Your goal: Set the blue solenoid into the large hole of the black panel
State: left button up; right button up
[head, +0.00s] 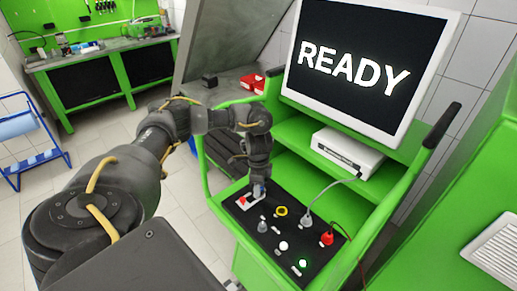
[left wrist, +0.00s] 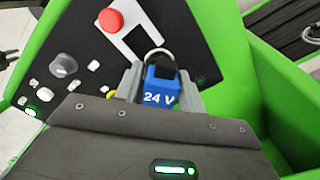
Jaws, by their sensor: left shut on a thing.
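The black panel (head: 268,236) is the sloped top of the green bench and also shows in the left wrist view (left wrist: 85,30). My left gripper (head: 259,187) is over the panel's far left part, beside a white plate with a red button. In the left wrist view my left gripper (left wrist: 158,85) is shut on the blue solenoid (left wrist: 160,93), marked "24 V". A dark round part with a pale rim shows just beyond the solenoid. I cannot tell whether the solenoid touches the panel, and the large hole is not clearly seen. My right gripper is not in view.
The panel carries a red button (head: 243,199), a yellow ring (head: 281,211), a grey knob (head: 262,226), a plugged-in grey cable (head: 307,219) and a red part (head: 327,238). A screen reading "READY" (head: 355,70) and a white box (head: 347,152) stand behind it.

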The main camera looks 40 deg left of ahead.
pick_arm(q)
jog(key=shift+f+b, duration=0.35)
jog(key=shift+f, duration=0.35)
jog(key=shift+r, duration=0.25)
dwell(0.3)
jog(key=shift+r+p, duration=0.5)
jog(key=o, duration=1.3)
jog(key=shift+r, duration=4)
